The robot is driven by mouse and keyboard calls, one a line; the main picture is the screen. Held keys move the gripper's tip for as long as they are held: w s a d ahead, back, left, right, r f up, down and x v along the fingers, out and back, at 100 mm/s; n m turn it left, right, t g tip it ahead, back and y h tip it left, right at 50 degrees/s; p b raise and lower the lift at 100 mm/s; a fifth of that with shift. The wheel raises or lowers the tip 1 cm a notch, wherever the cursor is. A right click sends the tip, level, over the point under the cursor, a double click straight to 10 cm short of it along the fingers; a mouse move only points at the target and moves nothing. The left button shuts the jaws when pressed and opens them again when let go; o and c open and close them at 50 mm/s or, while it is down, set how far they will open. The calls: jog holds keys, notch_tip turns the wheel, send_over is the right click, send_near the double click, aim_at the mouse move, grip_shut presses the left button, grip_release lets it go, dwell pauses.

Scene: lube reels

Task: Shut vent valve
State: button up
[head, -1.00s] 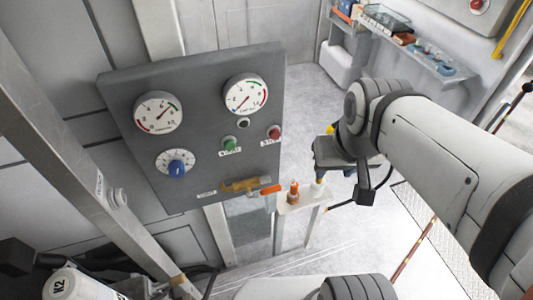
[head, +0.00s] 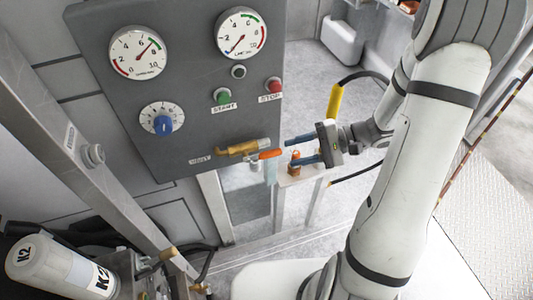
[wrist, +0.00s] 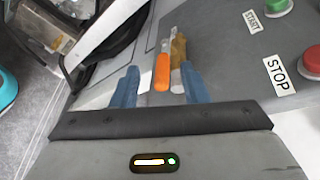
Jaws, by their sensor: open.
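The vent valve (head: 235,148) is a brass fitting low on the grey panel, to the right of the VENT label. Its orange lever (head: 270,154) points right, roughly in line with the brass body. My gripper (head: 294,150) is open, its two blue fingers pointing left toward the lever from just to its right. In the wrist view the orange lever (wrist: 162,72) shows between the fingertips (wrist: 160,84), with the brass body (wrist: 178,52) beyond and to its right. Whether the fingers touch the lever cannot be told.
The grey panel (head: 190,100) carries two dials, a blue knob (head: 162,124), a green START button (head: 222,96) and a red STOP button (head: 273,85).

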aim_at(277, 155)
jog(key=shift+w+f+m+t+y, duration=0.5)
jog(key=shift+w+f+t, duration=0.25)
jog(key=shift+f, duration=0.2)
jog(key=shift+p+x, duration=0.35)
jog(key=shift+x, duration=3.25)
jog(key=shift+c, duration=0.5)
jog(key=shift+s, duration=0.1)
grip_shut()
jog(key=shift+f, duration=0.1)
